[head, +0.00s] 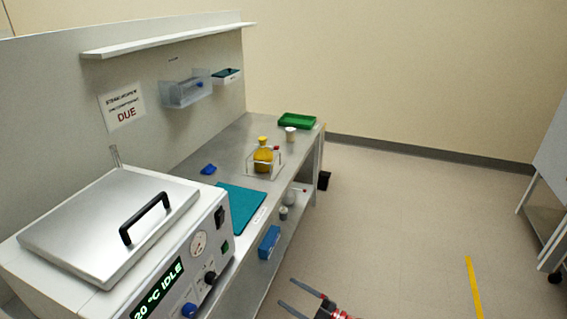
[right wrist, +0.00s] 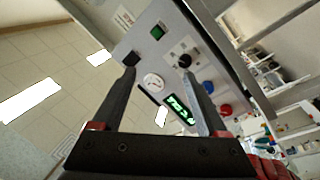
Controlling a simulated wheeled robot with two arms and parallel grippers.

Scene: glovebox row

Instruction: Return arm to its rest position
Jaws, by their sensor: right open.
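My right gripper (head: 301,299) shows at the bottom of the head view, in the air over the floor to the right of the bench. Its two dark fingers are apart with nothing between them. In the right wrist view the gripper (right wrist: 158,75) also shows open and empty, its fingers in front of the control panel of a white machine. The machine (head: 100,240) stands at the lower left in the head view, with a metal lid, a black handle and a green display reading "20 °C IDLE". The lid is down. My left gripper is not in view.
A metal bench (head: 232,143) runs along the left wall, holding a teal mat (head: 240,207), a yellow bottle (head: 263,157) in a clear rack and a green tray (head: 297,121). A blue box (head: 269,241) sits on its lower shelf.

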